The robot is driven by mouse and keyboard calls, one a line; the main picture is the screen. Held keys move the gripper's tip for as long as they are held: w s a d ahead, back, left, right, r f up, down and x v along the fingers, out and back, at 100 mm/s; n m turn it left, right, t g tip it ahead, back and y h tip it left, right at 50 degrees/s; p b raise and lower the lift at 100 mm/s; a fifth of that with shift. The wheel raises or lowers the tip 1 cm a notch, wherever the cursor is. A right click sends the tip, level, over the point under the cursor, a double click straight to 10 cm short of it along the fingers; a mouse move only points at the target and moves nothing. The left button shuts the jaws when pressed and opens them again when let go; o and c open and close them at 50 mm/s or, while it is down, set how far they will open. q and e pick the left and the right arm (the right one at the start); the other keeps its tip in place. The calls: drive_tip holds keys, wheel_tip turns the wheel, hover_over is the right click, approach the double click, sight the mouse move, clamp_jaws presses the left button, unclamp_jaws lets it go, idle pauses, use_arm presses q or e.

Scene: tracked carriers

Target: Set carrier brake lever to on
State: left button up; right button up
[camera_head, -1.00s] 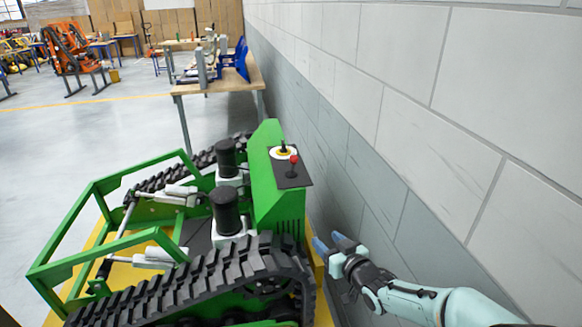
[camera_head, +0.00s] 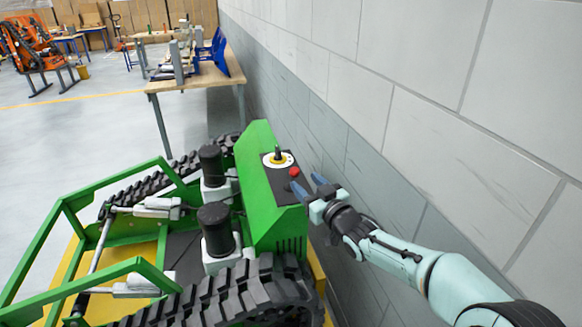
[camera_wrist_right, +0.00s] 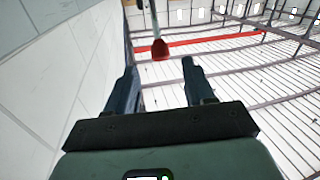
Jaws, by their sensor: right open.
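The green tracked carrier (camera_head: 259,200) stands beside the wall, with a dark control panel (camera_head: 284,190) on top of its upright housing. A lever with a red knob (camera_head: 294,171) rises from the panel; its lower part is partly hidden in the head view. My right gripper (camera_head: 308,183) is open, its blue fingers just to the right of and near the knob. In the right wrist view the red knob (camera_wrist_right: 160,49) shows beyond and between the open fingers (camera_wrist_right: 160,72), apart from them. My left gripper is out of view.
A round white and yellow disc with a black knob (camera_head: 278,158) sits beside the lever on the panel. The grey block wall (camera_head: 330,140) runs close along the right. A wooden workbench (camera_head: 195,82) stands behind the carrier. Open floor lies to the left.

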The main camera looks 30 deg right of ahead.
sight(291, 169)
drive_tip(key=w+p, duration=0.1)
drive_tip(key=w, duration=0.7)
drive_tip(key=shift+w+f+p, duration=0.1)
drive_tip(key=shift+w+p, duration=0.25)
drive_tip(key=shift+p, duration=0.05)
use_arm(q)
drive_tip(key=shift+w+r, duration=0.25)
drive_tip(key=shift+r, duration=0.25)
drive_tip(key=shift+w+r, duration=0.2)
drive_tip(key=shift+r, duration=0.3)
use_arm(e)
clamp_jaws()
